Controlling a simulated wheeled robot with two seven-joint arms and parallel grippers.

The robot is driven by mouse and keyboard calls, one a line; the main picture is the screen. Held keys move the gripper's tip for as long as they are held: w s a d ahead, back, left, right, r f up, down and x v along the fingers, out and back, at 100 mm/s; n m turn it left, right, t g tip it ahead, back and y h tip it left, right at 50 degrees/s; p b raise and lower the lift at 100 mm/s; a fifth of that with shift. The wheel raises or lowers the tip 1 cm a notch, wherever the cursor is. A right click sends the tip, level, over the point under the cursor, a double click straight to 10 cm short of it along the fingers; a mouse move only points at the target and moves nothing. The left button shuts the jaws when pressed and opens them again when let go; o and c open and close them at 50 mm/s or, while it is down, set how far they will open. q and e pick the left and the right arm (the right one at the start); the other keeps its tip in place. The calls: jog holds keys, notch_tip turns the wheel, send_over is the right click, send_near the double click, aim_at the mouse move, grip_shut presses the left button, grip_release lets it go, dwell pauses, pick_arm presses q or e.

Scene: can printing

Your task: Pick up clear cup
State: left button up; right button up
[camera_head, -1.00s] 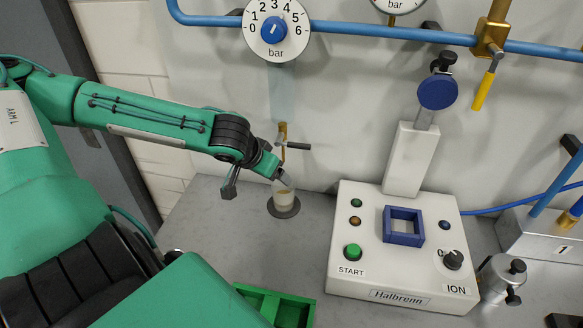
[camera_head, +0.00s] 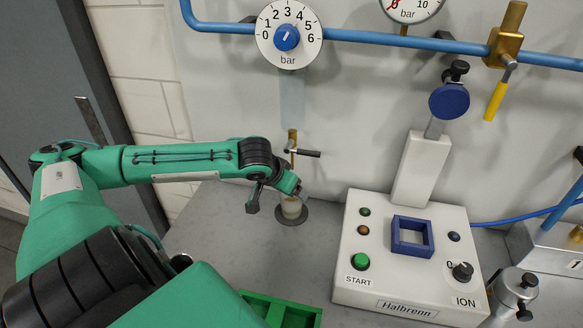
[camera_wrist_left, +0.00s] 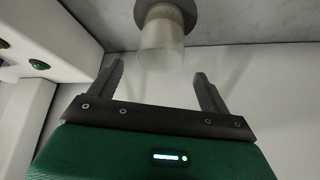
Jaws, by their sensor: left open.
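The clear cup (camera_head: 291,207) stands upright on a dark round pad (camera_head: 299,219) on the grey bench, below a small brass tap. It looks partly filled with something pale. My left gripper (camera_head: 289,193) is at the cup's upper part and hides some of it in the head view. In the left wrist view the cup (camera_wrist_left: 162,52) lies ahead of the open fingers of the left gripper (camera_wrist_left: 160,75), roughly centred between them. I see a gap on both sides of it. My right gripper is not in view.
A brass tap with a black handle (camera_head: 306,153) is on the wall just above the cup. A white machine (camera_head: 390,285) with buttons and a blue square frame (camera_head: 412,237) stands to the right. A green tray (camera_head: 281,309) sits at the front edge.

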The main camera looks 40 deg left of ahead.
aim_at(297, 198)
pick_arm(q)
jog(key=shift+s+p+x, duration=0.15)
jog(key=shift+p+x, duration=0.25)
jog(key=shift+x, duration=1.25)
jog(key=shift+s+p+x, duration=0.1)
jog(key=shift+p+x, duration=0.25)
jog(key=shift+x, duration=1.3)
jog(key=shift+f, duration=0.2)
jog(key=c, duration=1.1)
jog(key=shift+r, duration=0.1)
jog(key=shift+c, duration=0.2)
jog(key=shift+p, duration=0.35)
jog(key=shift+r, duration=0.1)
jog(key=shift+p, duration=0.3)
